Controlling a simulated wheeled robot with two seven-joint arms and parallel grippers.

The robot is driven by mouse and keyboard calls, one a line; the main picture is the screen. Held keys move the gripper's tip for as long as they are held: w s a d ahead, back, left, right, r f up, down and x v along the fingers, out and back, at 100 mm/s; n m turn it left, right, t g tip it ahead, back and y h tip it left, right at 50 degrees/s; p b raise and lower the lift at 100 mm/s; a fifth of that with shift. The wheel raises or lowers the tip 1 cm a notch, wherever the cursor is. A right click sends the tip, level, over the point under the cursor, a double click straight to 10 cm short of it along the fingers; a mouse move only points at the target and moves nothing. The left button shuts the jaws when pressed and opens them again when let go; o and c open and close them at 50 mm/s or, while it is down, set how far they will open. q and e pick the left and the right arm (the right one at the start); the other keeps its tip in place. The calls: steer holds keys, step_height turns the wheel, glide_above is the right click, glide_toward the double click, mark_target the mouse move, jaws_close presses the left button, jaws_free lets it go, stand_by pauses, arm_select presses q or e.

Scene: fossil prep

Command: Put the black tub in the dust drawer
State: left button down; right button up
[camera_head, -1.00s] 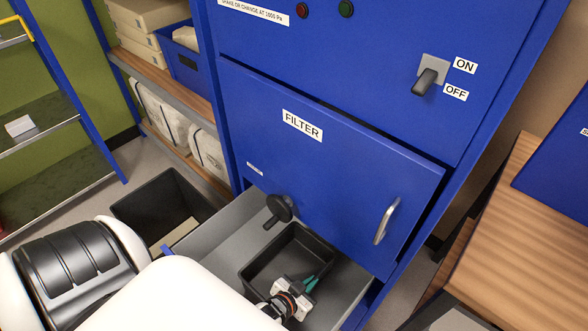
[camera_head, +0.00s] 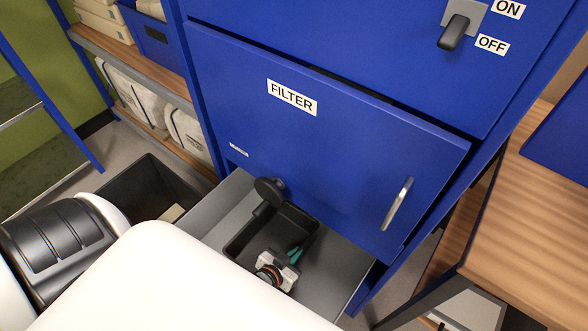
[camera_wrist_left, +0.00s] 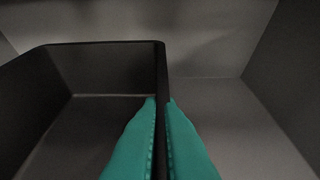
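The black tub (camera_head: 238,236) is inside the open grey dust drawer (camera_head: 215,208), below the blue filter door. It looks upright. My left gripper (camera_head: 294,254) reaches down from the front, with its teal fingers at the tub's right wall. In the left wrist view, the fingers (camera_wrist_left: 161,135) straddle the wall of the tub (camera_wrist_left: 100,55) and are closed against it, with drawer floor (camera_wrist_left: 225,120) to the right. Whether the tub rests fully on the drawer floor, I cannot tell. My white arm hides the drawer's front. My right gripper is not in view.
The filter door (camera_head: 330,140) stands over the drawer, with a black knob (camera_head: 270,190) at its lower left, close to the tub. A dark open bin (camera_head: 150,190) stands left of the drawer. A wooden bench (camera_head: 535,200) is at the right.

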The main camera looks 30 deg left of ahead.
arm_select(q)
steer(key=c, duration=1.6)
jaws_free()
steer(key=shift+w+a+f, duration=0.1)
steer(key=shift+a+f, duration=0.05)
steer(key=shift+r, duration=0.2)
steer(key=p+v, duration=0.1)
steer(key=v, duration=1.1)
